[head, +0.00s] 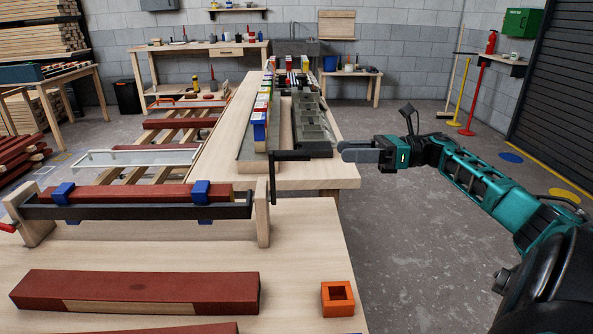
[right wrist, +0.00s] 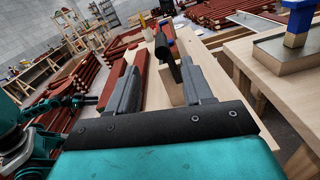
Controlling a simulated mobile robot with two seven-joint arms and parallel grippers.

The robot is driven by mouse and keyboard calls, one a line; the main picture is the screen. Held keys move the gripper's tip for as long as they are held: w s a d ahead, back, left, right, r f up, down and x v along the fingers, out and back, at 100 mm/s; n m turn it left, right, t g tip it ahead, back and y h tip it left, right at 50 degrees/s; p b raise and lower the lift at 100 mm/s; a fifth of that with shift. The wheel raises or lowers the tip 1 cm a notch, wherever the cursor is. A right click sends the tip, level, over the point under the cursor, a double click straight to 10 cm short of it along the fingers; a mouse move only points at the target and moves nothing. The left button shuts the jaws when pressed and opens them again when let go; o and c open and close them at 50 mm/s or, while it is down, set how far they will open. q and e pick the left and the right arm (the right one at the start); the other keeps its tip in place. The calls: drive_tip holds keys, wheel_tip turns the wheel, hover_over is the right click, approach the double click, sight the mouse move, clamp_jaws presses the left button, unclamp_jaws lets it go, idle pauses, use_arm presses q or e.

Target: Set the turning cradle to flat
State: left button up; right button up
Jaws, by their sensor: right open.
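The turning cradle (head: 120,211) is a long dark bar between two wooden end posts. Blue clamps (head: 201,190) hold a red-painted batten (head: 130,193) on it. I cannot tell its exact tilt. A black crank (head: 273,182) stands up at its right end, its grip pointing right. My right gripper (head: 345,152) is open and empty, level with the grip and a little right of it. In the right wrist view the dark grip (right wrist: 166,48) shows between the open fingers, farther out. A teal arm with a dark gripper (right wrist: 75,102), apparently my left, shows there; its jaws are too small to read.
A red batten with a bare wood patch (head: 140,290) and an orange square block (head: 338,298) lie on the near bench (head: 300,240). Behind the crank, another bench (head: 225,140) carries blocks and a grey tray.

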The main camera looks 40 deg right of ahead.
approach(274, 155)
drive_tip(key=x, duration=0.6)
drive_tip(key=shift+w+d+f+p, duration=0.2)
drive_tip(key=shift+w+d+p, duration=0.1)
drive_tip(key=shift+w+d, duration=0.1)
clamp_jaws()
idle(0.5)
